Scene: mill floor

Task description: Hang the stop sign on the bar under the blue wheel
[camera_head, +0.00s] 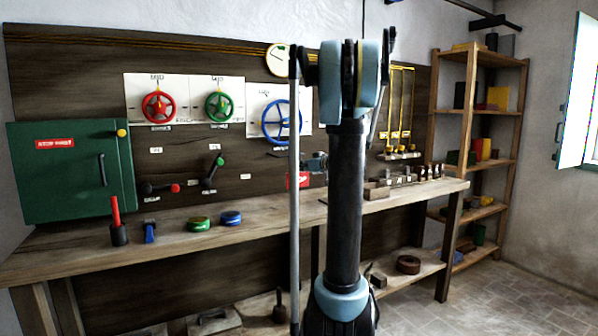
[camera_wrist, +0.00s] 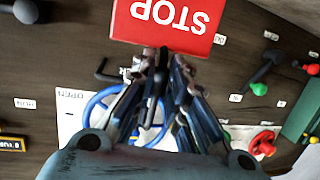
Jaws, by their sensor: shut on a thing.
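The red stop sign (camera_wrist: 170,20) with white letters shows upside down at the top of the wrist view. My gripper (camera_wrist: 163,58) is shut on its near edge. In the head view, the sign (camera_head: 304,180) is a red patch beside my arm, below my gripper (camera_head: 316,162). The blue wheel (camera_head: 264,122) is on the back panel, partly hidden by my arm. In the wrist view the blue wheel (camera_wrist: 94,104) lies behind my fingers. A black bent bar (camera_wrist: 103,72) stands out beside my fingertips, between wheel and sign level. The sign looks apart from it.
Red (camera_head: 158,107) and green (camera_head: 219,107) wheels and two levers (camera_head: 211,172) are left on the panel. A green cabinet (camera_head: 70,190) is farther left. The workbench (camera_head: 260,236) below holds several loose parts. Shelves (camera_head: 470,150) stand at right.

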